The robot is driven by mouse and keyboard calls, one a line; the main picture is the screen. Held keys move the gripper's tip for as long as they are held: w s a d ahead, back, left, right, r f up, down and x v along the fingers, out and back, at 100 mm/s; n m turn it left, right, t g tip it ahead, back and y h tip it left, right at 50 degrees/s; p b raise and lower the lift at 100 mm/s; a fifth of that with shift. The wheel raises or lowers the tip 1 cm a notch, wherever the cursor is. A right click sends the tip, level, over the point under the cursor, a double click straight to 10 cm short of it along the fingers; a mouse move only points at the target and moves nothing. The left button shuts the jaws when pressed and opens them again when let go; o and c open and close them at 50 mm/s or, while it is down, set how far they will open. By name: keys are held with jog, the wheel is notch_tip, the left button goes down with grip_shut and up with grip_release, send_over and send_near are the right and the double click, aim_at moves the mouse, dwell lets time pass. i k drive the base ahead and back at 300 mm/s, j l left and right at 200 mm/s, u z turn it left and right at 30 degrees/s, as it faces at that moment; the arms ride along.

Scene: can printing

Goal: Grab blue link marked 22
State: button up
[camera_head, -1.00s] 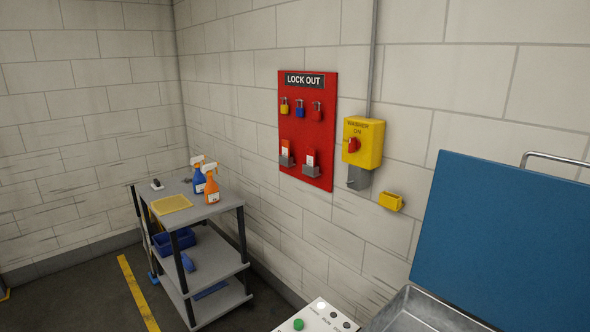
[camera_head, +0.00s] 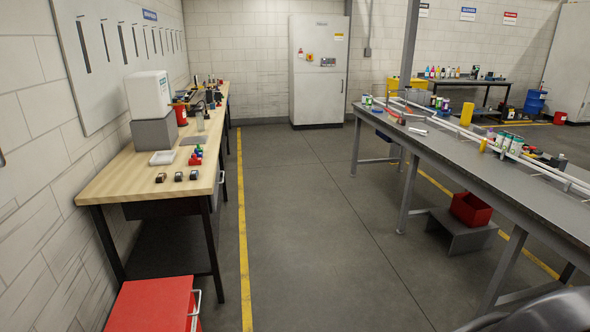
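I cannot make out a blue link marked 22 in this view. Small red, green and blue pieces (camera_head: 196,155) lie on the wooden workbench (camera_head: 130,180) at the left, too small to identify or read. Several small dark items (camera_head: 178,176) sit near the bench's front edge. My gripper is not in view.
A metal conveyor table (camera_head: 480,170) with cans runs along the right. A red cabinet (camera_head: 150,305) stands in front at lower left. A grey cabinet (camera_head: 318,75) stands at the back. The floor aisle (camera_head: 310,200) between bench and table is clear.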

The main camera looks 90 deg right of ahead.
aim_at(194, 175)
jog(key=z, duration=2.3)
jog(key=i+l+u, duration=0.25)
jog(key=i, duration=0.2)
jog(key=i+l+u, duration=0.25)
jog(key=i, duration=0.2)
jog(key=i+l+u, duration=0.5)
jog(key=i+l, duration=0.2)
jog(key=l, duration=0.25)
jog(key=i+l+u, duration=0.2)
jog(key=l, duration=0.3)
jog(key=i+l+u, duration=0.25)
jog(key=i+l, duration=0.15)
jog(key=l, duration=0.2)
jog(key=i+l+u, duration=0.25)
jog(key=l, duration=0.4)
jog(key=i+l+u, duration=0.1)
jog(key=l+u, duration=0.15)
jog(key=l, duration=0.4)
